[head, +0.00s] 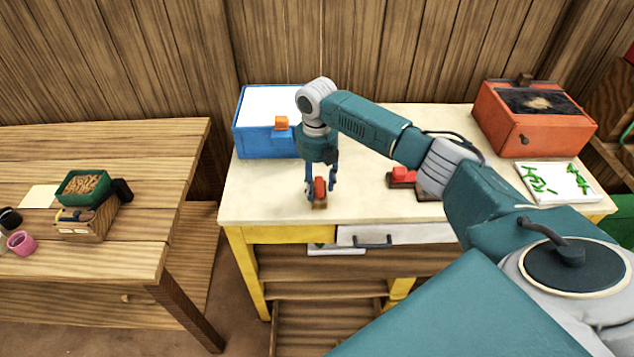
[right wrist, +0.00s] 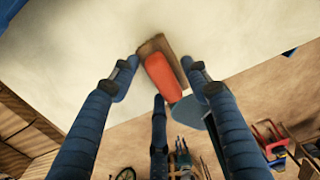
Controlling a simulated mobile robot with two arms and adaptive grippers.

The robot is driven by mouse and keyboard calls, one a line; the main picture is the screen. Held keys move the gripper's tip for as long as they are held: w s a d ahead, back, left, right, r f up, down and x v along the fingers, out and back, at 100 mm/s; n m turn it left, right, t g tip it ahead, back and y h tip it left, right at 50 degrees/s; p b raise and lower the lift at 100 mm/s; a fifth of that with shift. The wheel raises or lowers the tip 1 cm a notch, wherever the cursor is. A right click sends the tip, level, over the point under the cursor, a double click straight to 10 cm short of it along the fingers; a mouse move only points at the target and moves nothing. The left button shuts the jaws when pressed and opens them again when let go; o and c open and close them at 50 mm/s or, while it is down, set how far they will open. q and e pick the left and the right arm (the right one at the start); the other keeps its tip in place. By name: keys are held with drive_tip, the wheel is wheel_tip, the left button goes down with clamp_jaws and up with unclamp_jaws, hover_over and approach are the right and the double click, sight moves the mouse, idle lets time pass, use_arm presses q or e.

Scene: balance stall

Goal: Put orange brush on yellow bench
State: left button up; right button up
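The orange brush (head: 320,187), orange-red with a brown part, is at the front left of the yellow bench's cream top (head: 265,190). In the right wrist view the brush (right wrist: 163,77) lies between my fingertips. My right gripper (head: 321,192) points down over it, with fingers on both sides and visible gaps to its orange part. The gripper looks open around the brush. The brush appears to rest on the bench top, close to the front edge. My left gripper is not in view.
A blue box (head: 252,142) with an orange block (head: 281,123) stands behind the gripper. A red item (head: 403,174) lies right of it, partly behind my arm. An orange box (head: 520,132) and a white board (head: 558,184) are at right. A wooden table (head: 150,160) stands left.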

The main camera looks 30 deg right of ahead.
sight(317, 182)
wheel_tip(317, 182, up, 12)
drive_tip(key=b, duration=0.3)
drive_tip(key=shift+r, duration=0.15)
idle(0.6)
